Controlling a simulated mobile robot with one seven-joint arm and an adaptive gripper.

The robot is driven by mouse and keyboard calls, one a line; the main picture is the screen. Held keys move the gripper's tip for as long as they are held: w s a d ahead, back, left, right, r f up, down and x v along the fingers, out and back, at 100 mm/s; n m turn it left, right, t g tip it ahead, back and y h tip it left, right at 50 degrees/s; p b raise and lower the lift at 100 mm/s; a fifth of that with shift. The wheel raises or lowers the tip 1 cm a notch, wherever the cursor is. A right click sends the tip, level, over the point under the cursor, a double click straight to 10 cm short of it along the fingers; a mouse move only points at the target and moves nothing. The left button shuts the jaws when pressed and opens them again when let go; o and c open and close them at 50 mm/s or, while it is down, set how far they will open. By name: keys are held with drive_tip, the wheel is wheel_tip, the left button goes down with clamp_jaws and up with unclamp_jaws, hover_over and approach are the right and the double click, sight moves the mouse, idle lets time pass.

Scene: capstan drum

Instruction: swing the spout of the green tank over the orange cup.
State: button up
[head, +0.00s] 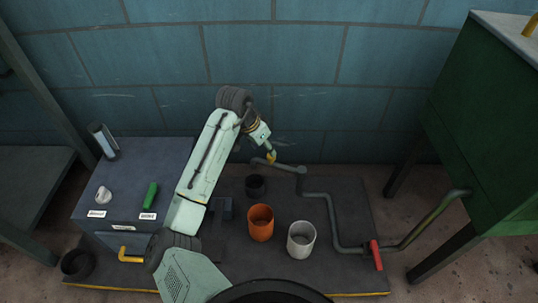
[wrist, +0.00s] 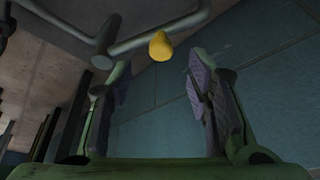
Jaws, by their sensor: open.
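The green tank (head: 475,125) stands at the right, with a pipe running left from it. The grey swivel spout (head: 286,168) reaches left from an upright joint, its end near and behind the dark cup (head: 256,186). A yellow knob (head: 271,156) sits on the spout. The orange cup (head: 260,224) stands in front of the spout, not beneath its end. My gripper (head: 267,148) is at the knob. In the wrist view my gripper (wrist: 160,68) is open, with the yellow knob (wrist: 160,46) in line with the gap; contact cannot be told.
A white cup (head: 301,240) stands right of the orange one. A red valve handle (head: 376,255) is on the pipe. A grey cabinet (head: 135,185) with a green switch (head: 150,195) and a yellow hook (head: 130,256) stands left. The blue wall (head: 310,60) is close behind my gripper.

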drive_tip(key=b, duration=0.1)
hover_over(277, 167)
drive_tip(key=w+a, duration=0.1)
drive_tip(key=a, duration=0.2)
drive_tip(key=f, duration=0.6)
drive_tip(key=shift+w+d+f, duration=0.15)
drive_tip(key=shift+d+f, duration=0.1)
drive_tip(key=shift+c, duration=0.5)
clamp_jaws()
